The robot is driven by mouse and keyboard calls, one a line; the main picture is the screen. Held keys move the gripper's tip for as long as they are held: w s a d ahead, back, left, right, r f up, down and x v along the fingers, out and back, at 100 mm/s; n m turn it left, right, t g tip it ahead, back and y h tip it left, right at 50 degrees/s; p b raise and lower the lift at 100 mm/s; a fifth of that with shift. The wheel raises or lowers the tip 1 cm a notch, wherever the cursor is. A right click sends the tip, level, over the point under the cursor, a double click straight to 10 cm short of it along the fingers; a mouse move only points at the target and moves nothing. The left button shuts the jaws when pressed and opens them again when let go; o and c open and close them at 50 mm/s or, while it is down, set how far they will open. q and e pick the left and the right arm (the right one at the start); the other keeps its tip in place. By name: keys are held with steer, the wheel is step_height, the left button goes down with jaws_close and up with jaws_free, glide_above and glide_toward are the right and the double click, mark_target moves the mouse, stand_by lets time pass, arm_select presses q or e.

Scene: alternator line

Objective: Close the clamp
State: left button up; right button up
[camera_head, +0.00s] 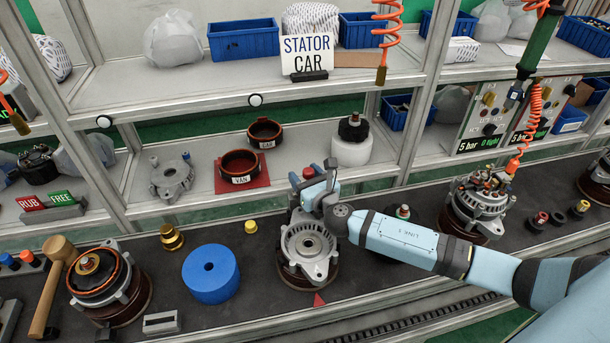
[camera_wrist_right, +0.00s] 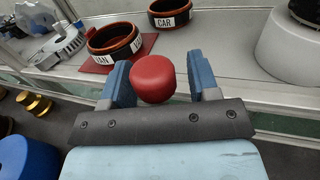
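A grey metal alternator housing (camera_head: 308,243) sits on a dark round fixture on the black line in the middle. A red knob (camera_head: 308,172), apparently the clamp handle's end, shows just behind the housing; the rest of the clamp is hidden by my gripper. My right gripper (camera_head: 316,180) is above the back of the housing. In the wrist view the red knob (camera_wrist_right: 153,80) lies between the two blue fingers (camera_wrist_right: 160,82). The fingers are apart, with a gap on the right side of the knob; contact on the left cannot be told. My left gripper is not in view.
Labelled rings (camera_head: 240,165) sit on the shelf behind.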

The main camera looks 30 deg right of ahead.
steer(key=c, duration=0.8)
